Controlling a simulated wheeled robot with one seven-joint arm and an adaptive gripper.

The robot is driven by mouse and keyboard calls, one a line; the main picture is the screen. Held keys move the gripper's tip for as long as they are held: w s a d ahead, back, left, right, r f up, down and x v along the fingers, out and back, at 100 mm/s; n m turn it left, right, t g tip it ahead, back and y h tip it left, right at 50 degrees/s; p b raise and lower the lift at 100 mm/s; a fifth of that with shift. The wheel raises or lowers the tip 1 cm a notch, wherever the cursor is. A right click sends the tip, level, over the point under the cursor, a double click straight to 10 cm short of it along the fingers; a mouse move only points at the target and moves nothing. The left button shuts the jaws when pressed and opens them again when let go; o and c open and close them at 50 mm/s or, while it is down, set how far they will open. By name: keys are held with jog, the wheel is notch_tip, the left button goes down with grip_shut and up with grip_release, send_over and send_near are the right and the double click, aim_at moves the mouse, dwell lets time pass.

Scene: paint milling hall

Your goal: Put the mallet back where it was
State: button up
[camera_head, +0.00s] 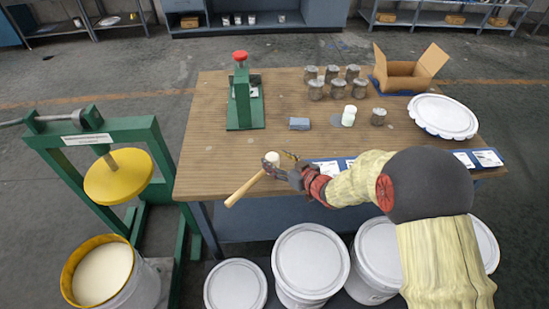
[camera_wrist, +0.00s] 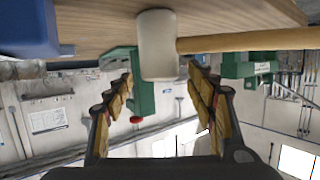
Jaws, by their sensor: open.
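The mallet has a white head (camera_head: 272,158) and a pale wooden handle (camera_head: 245,188). It is at the front edge of the wooden table (camera_head: 200,150), its handle slanting out past the edge toward the lower left. My gripper (camera_head: 284,166) is open, just right of the head. In the wrist view my gripper (camera_wrist: 160,72) has its fingers apart on either side of the lower end of the white head (camera_wrist: 157,30), with gaps showing. The handle (camera_wrist: 250,40) runs off to the right there. I cannot tell whether the mallet touches the table.
A green press (camera_head: 243,100) stands at the back left of the table. Several grey cans (camera_head: 332,73), an open cardboard box (camera_head: 405,75), a white lid (camera_head: 443,116) and blue-edged cards (camera_head: 487,158) lie to the right. A green-framed machine (camera_head: 60,150) stands left; white buckets (camera_head: 310,260) stand below.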

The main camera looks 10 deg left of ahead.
jog(key=p+v, duration=0.3)
jog(key=v, duration=0.7)
jog(key=w+d+r+m+t+h, duration=0.2)
jog(key=w+d+r+h, duration=0.25)
jog(key=d+r, duration=0.4)
jog(key=s+d+r+m+h, duration=0.3)
jog(key=s+d+r+h, duration=0.25)
jog(key=d+r, duration=0.4)
jog(key=s+d+r+m+g, duration=0.1)
jog(key=s+d+m+g, duration=0.1)
jog(key=s, duration=1.1)
jog(key=s+d+r+m+g, duration=0.2)
jog(key=s+g, duration=0.2)
jog(key=s, duration=1)
jog(key=shift+d+r+h, duration=0.25)
jog(key=shift+d+h, duration=0.05)
jog(key=shift+h, duration=0.1)
jog(key=shift+s, duration=0.15)
